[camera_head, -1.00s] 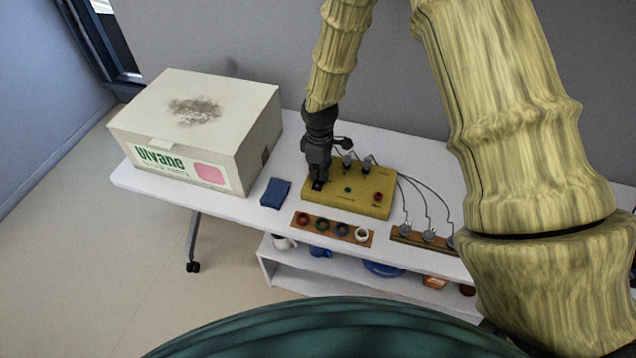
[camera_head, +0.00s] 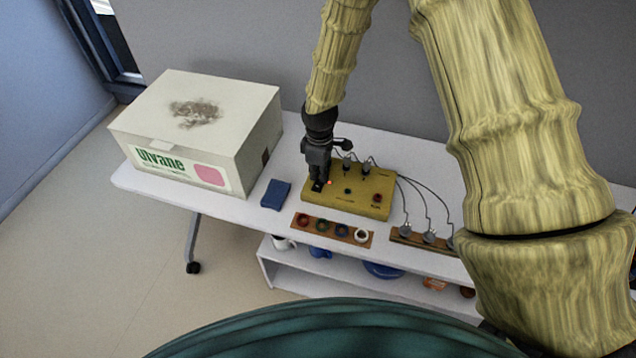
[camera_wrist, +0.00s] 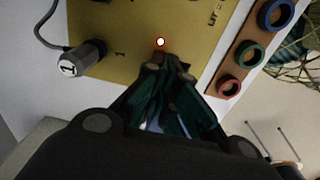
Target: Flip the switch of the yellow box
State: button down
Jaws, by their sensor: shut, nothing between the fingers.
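The yellow box (camera_head: 345,203) lies on the white table in the head view and fills the top of the wrist view (camera_wrist: 125,20). My gripper (camera_head: 317,185) points down at the box's left end, its fingers together and empty. In the wrist view my gripper's tips (camera_wrist: 168,64) are right by a small lit red lamp (camera_wrist: 160,42). The lit lamp (camera_head: 329,182) also shows beside the fingers in the head view. The switch (camera_head: 317,187) is a dark patch under the fingertips, mostly hidden; its position and any contact are unclear.
Cabled plugs (camera_head: 365,168) stand at the box's back edge; one plug (camera_wrist: 82,58) shows in the wrist view. A wooden ring holder (camera_head: 332,231) lies in front, a blue block (camera_head: 276,194) to the left. A large white carton (camera_head: 195,130) stands further left.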

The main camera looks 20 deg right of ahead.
jog(key=shift+r+p, duration=2.1)
jog(key=shift+r, duration=1.05)
